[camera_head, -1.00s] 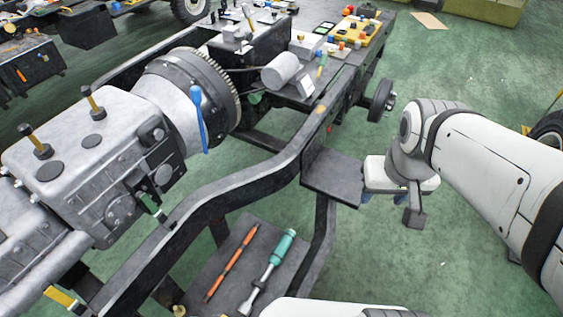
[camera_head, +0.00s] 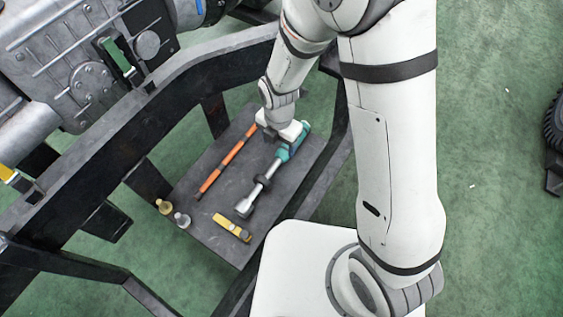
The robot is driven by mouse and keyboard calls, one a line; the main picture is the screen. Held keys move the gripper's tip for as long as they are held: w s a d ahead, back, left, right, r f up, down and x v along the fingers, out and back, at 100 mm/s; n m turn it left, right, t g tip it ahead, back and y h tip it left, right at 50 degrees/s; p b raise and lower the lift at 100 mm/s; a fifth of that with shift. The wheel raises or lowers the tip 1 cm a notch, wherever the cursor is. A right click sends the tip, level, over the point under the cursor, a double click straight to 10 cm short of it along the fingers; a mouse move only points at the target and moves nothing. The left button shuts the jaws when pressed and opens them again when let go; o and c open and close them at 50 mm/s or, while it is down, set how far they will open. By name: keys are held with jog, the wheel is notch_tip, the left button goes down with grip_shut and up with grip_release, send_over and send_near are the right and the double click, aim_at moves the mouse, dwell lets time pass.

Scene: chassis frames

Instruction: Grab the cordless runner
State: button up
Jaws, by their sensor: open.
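A tool with a teal handle and grey shaft, which looks like the cordless runner (camera_head: 265,179), lies on the dark lower shelf (camera_head: 222,190). Its grey head points toward the lower left and its teal handle toward the upper right. My gripper (camera_head: 284,138) is over the teal handle, reaching down from above. The jaws are open, and the fingertips are hidden by the white gripper body. I cannot tell whether they touch the handle.
An orange rod-like tool (camera_head: 226,160) lies left of the runner, close to my gripper. A yellow piece (camera_head: 231,227) lies below the runner's head. Two small fittings (camera_head: 173,214) stand at the shelf's left edge. The chassis rail (camera_head: 130,125) runs above and left.

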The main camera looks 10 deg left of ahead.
aim_at(280, 157)
notch_tip(280, 157, down, 3)
jog(key=shift+a+f+n+b, duration=0.15)
jog(key=shift+n+b, duration=0.15)
jog(key=shift+b, duration=0.15)
jog(key=f, duration=0.1)
jog(key=f+b, duration=0.1)
jog(key=f, duration=0.1)
jog(key=f+b, duration=0.1)
jog(key=f, duration=0.1)
jog(key=shift+w+d+f, duration=0.1)
jog(key=shift+d, duration=0.15)
grip_shut()
